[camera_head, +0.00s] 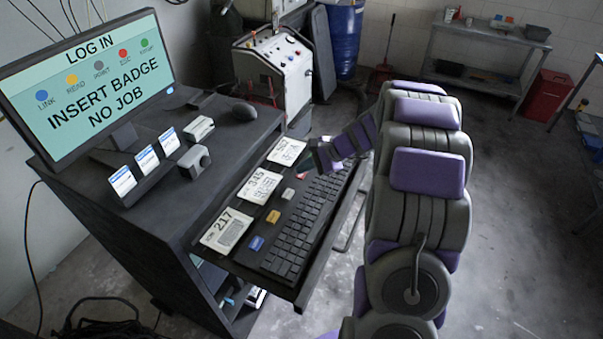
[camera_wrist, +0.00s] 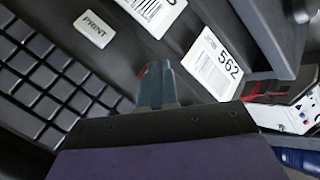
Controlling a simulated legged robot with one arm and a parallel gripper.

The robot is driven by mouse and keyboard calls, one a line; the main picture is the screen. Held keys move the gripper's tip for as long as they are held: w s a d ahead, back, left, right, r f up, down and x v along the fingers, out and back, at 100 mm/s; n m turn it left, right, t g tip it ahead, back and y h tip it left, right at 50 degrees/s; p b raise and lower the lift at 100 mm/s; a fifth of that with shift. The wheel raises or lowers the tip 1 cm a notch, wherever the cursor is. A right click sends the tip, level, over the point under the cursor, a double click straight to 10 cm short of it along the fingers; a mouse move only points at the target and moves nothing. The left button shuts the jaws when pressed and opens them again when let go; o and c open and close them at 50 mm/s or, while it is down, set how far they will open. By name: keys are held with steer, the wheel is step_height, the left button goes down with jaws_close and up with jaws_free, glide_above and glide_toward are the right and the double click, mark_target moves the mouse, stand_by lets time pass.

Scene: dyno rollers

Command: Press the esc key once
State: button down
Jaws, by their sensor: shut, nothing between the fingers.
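My gripper (camera_head: 320,157) is shut and empty, over the far end of the pull-out tray beside the keyboard (camera_head: 303,228). In the wrist view its closed fingertips (camera_wrist: 157,72) point down at the tray. A small red patch (camera_wrist: 143,71) shows just left of the fingertips, in line with the PRINT key (camera_wrist: 94,29); it looks like a red key mostly hidden behind them. Its label is hidden and I cannot tell if the fingers touch it. The monitor (camera_head: 85,85) reads LOG IN, INSERT BADGE, NO JOB, with a red dot fourth in its row.
A blue key (camera_head: 256,243), a yellow key (camera_head: 273,216) and the pale PRINT key (camera_head: 289,194) line the tray. Cards 217 (camera_head: 227,230), 345 (camera_head: 259,186) and 562 (camera_wrist: 213,66) lie beside them.

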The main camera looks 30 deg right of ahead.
mark_target(304, 175)
steer(key=shift+r, duration=0.15)
steer(key=shift+r+p, duration=0.65)
steer(key=shift+p, duration=0.1)
steer(key=shift+r+p, duration=1.95)
steer(key=shift+r, duration=0.55)
